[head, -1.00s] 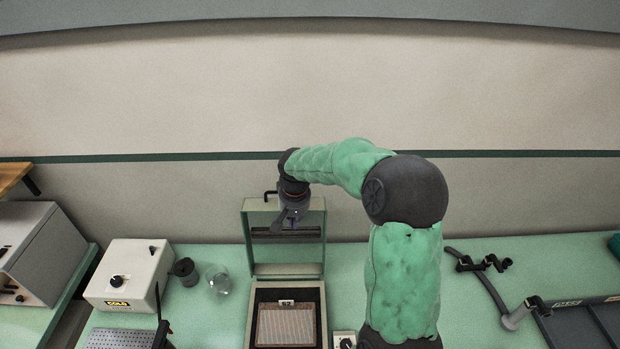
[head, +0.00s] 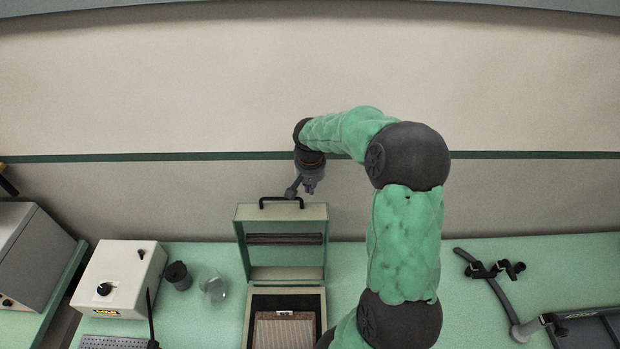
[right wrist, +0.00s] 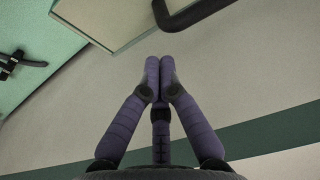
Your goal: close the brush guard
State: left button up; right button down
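The brush guard (head: 285,226) is a pale green lid standing raised at the back of a box with a brown bristled block (head: 284,330) inside. A black bar handle (head: 281,200) runs along the lid's top edge. My right gripper (head: 306,189) is just above the lid's top right, close to the handle. In the right wrist view its purple fingertips (right wrist: 160,64) are together with nothing between them. The handle (right wrist: 200,14) and the guard's edge (right wrist: 108,20) show ahead, apart from the fingertips. My left gripper is not in view.
A white control box (head: 120,280), a dark cup (head: 178,275) and a clear glass (head: 213,287) stand left of the guard. A grey hose with black clamps (head: 494,270) lies at right. The wall is close behind.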

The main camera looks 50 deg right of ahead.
jog(key=f, duration=0.4)
jog(key=shift+w+d+f+p, duration=0.3)
jog(key=shift+p, duration=0.05)
